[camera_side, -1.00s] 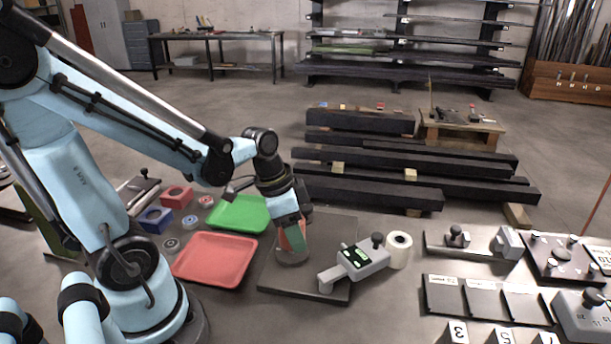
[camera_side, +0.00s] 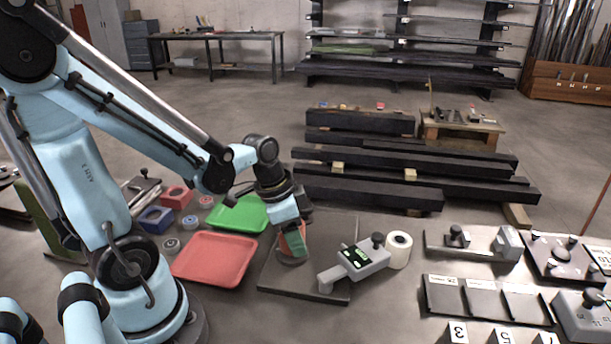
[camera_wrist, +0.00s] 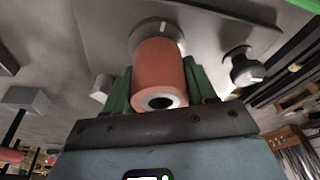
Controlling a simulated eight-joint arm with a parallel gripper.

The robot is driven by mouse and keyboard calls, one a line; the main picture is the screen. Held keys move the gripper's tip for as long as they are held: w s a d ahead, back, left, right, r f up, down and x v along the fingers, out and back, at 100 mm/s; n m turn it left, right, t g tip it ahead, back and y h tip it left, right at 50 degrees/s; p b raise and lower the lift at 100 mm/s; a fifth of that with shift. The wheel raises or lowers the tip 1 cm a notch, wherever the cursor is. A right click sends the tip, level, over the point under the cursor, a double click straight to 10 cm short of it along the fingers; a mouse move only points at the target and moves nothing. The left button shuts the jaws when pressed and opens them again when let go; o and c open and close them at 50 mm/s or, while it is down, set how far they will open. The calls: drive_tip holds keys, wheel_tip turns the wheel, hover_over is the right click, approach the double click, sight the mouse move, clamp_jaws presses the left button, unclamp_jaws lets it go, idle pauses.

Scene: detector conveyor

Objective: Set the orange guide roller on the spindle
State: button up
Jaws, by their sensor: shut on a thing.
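The orange guide roller (camera_wrist: 160,72) is held between the green fingers of my gripper (camera_wrist: 157,85); its pale-ringed bore faces the wrist camera. A grey round base (camera_wrist: 150,28) shows at the roller's far end in the wrist view. In the side view my gripper (camera_side: 292,240) points down over the dark plate (camera_side: 318,228), with a sliver of the orange roller (camera_side: 283,243) showing beside the fingers. The grey round base (camera_side: 291,259) is directly below. The spindle itself is hidden, so I cannot tell whether the roller is around it or how far down it sits.
A grey device (camera_side: 360,262) with a green display and a white roll (camera_side: 399,243) stand to the right. A red tray (camera_side: 213,260) and a green tray (camera_side: 238,213) lie to the left.

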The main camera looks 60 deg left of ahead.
drive_tip(key=shift+f, duration=0.45)
idle(0.3)
drive_tip(key=o, duration=1.5)
drive_tip(key=shift+r, duration=0.15)
drive_tip(key=shift+r, duration=4.35)
drive_tip(key=shift+d+r+n+t+y, duration=0.1)
drive_tip(key=shift+d+n+t+y, duration=0.3)
drive_tip(key=shift+d+n+t, duration=0.45)
drive_tip(key=n, duration=0.1)
drive_tip(key=d+t, duration=0.1)
drive_tip(key=d+n+t, duration=0.1)
drive_tip(key=shift+w+r+n+t, duration=0.25)
drive_tip(key=shift+w+r+n, duration=0.05)
drive_tip(key=shift+r+n, duration=0.1)
